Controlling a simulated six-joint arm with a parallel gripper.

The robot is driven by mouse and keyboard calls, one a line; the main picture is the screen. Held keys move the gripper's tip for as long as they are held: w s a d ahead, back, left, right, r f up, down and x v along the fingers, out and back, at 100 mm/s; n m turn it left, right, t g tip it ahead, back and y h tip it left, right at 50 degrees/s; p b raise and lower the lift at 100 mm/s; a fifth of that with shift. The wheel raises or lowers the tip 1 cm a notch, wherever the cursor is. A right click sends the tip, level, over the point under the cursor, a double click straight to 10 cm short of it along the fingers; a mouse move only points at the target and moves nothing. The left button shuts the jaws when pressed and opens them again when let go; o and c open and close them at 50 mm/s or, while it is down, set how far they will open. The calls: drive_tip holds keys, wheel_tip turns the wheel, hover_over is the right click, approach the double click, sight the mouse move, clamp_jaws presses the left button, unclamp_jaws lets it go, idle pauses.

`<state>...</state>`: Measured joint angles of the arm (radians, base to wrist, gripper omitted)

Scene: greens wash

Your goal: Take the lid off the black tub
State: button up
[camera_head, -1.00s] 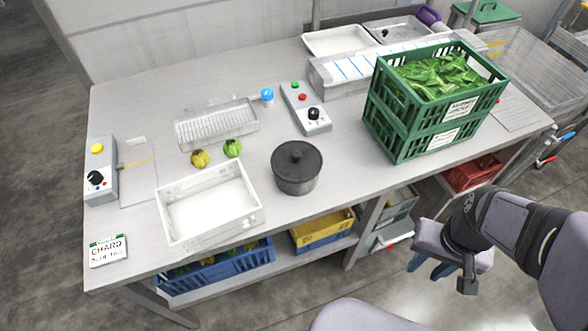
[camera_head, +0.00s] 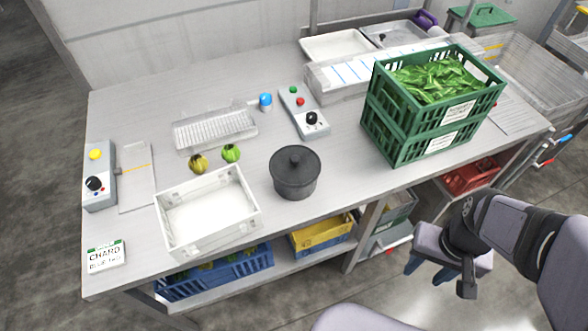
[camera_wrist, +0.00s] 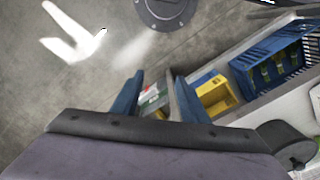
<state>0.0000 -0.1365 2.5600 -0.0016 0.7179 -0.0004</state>
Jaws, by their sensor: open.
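The black tub (camera_head: 295,182) stands upright on the table, near its front edge and right of the white crate. My gripper (camera_head: 430,273) is at the lower right in the head view, off the front of the table and well apart from the tub. In the wrist view my gripper (camera_wrist: 160,90) shows two blue fingers spread wide with nothing between them. The tub is not seen in the wrist view.
A white crate (camera_head: 165,225) stands left of the tub. A green crate (camera_head: 400,140) of leaves stands to its right. A control box (camera_head: 312,122) and two small round vegetables (camera_head: 231,153) lie behind. A yellow bin (camera_head: 322,240) sits on the lower shelf.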

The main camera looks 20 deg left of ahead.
wheel_tip(320, 180, up, 10)
drive_tip(key=n+t+p, duration=0.3)
drive_tip(key=n+p, duration=0.1)
drive_tip(key=n, duration=3)
hover_over(295, 158)
drive_tip(key=s, duration=0.3)
drive_tip(key=shift+h, duration=0.3)
drive_tip(key=shift+w+p+x, duration=0.15)
drive_tip(key=shift+p+x, duration=0.55)
drive_tip(key=shift+x, duration=1.1)
drive_tip(key=shift+w+p+x, duration=0.2)
drive_tip(key=shift+p+x, duration=0.45)
drive_tip(key=shift+x, duration=1.1)
drive_tip(key=shift+a, duration=0.25)
drive_tip(key=shift+c, duration=0.5)
drive_tip(key=shift+r, duration=0.1)
clamp_jaws()
